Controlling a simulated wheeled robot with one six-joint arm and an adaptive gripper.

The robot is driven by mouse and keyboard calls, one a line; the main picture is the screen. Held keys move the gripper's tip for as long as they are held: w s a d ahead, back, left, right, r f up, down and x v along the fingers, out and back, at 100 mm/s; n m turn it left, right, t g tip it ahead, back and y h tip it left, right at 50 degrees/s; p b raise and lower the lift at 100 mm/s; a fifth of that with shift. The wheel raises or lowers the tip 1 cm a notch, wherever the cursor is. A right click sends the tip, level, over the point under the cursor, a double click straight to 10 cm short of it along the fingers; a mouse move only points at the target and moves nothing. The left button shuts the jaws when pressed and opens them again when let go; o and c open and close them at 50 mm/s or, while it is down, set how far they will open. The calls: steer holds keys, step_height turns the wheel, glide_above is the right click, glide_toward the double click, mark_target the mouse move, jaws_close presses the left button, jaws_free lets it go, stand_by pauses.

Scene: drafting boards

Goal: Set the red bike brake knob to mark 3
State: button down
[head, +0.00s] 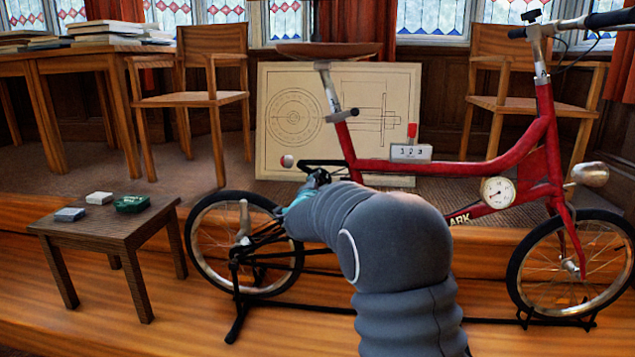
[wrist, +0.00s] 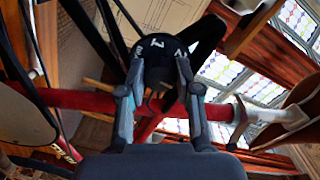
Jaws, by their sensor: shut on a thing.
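The red bike (head: 450,172) stands on a stand, side-on in the head view. In the wrist view, a black round knob (wrist: 157,47) with white marks sits between the two fingers of my gripper (wrist: 159,62). The fingers are shut on its sides. One mark looks like a 1; the others are tilted and hard to read. I cannot tell which mark is set. The red frame tube (wrist: 75,98) also crosses the wrist view.
A small box with digits and a red lever (head: 411,151) sits on the bike's tube. A round gauge (head: 497,192) is near the front. A low table (head: 110,225) with small boxes stands at left. A drawing board (head: 275,140), chairs (head: 190,99) and windows are behind.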

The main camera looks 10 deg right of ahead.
steer(key=shift+a+n, duration=0.1)
steer(key=shift+n, duration=0.5)
steer(key=c, duration=0.8)
jaws_free()
steer(key=v, duration=1.2)
